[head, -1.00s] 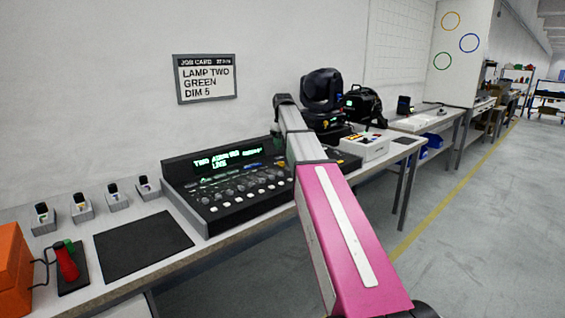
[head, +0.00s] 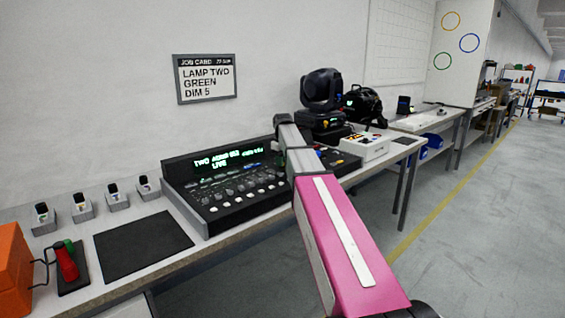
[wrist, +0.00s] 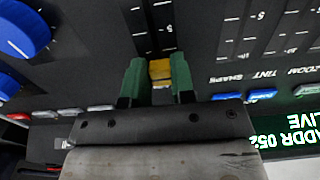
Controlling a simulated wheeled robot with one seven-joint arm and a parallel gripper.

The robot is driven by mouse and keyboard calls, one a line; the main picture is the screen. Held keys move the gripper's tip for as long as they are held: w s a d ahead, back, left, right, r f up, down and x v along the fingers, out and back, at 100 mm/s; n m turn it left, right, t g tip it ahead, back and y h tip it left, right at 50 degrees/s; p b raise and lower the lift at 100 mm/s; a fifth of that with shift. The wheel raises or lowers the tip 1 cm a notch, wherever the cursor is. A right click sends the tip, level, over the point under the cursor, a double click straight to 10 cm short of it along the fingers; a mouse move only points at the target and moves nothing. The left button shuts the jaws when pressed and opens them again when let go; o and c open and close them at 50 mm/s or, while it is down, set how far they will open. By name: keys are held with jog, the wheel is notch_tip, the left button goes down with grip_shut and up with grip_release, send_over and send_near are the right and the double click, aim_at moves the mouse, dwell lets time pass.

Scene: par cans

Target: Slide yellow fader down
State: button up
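The yellow fader (wrist: 160,70) is a small block on the dark console panel in the wrist view, at the near end of the visible part of its slot. My gripper (wrist: 159,76) has green fingertips, one on each side of the yellow fader, with no clear gap to it. The lighting console (head: 225,190) stands on the bench in the head view, its green display lit. In the head view my arm hides the gripper and the yellow fader.
Large blue knobs (wrist: 22,28) and a row of coloured buttons lie near the fader in the wrist view. Small lamp blocks (head: 82,208), a dark mat (head: 143,245) and an orange box (head: 12,270) share the bench. A white control box (head: 364,148) stands beyond my arm.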

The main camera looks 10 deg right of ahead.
grip_shut()
jog(key=s+d, duration=0.1)
jog(key=s, duration=0.1)
jog(key=s+d, duration=0.2)
jog(key=s, duration=0.1)
jog(key=s+d, duration=0.1)
jog(key=s, duration=0.1)
jog(key=shift+s+d, duration=0.15)
jog(key=shift+s, duration=0.05)
jog(key=o, duration=0.6)
grip_release()
jog(key=shift+w, duration=0.1)
notch_tip(320, 180, up, 11)
jog(key=shift+f, duration=0.1)
